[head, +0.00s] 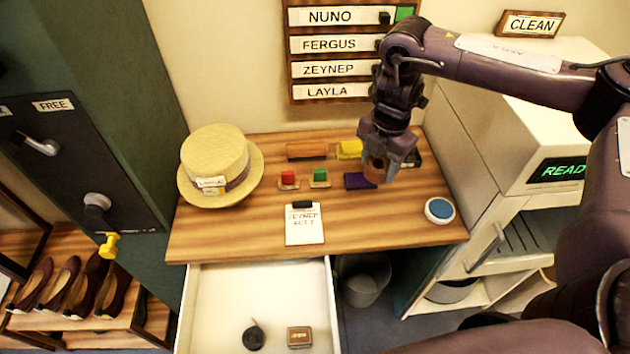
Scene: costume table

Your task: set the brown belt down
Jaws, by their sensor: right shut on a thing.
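My right gripper (386,172) reaches down over the back right of the wooden table. It is shut on a small rounded brown thing, which looks like the brown belt (374,172). The fingers hide part of it. The brown thing is just above or beside a purple item (358,181) on the table. I cannot tell whether it touches the table. My left gripper is not in view.
An open white drawer (260,290) juts out below.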

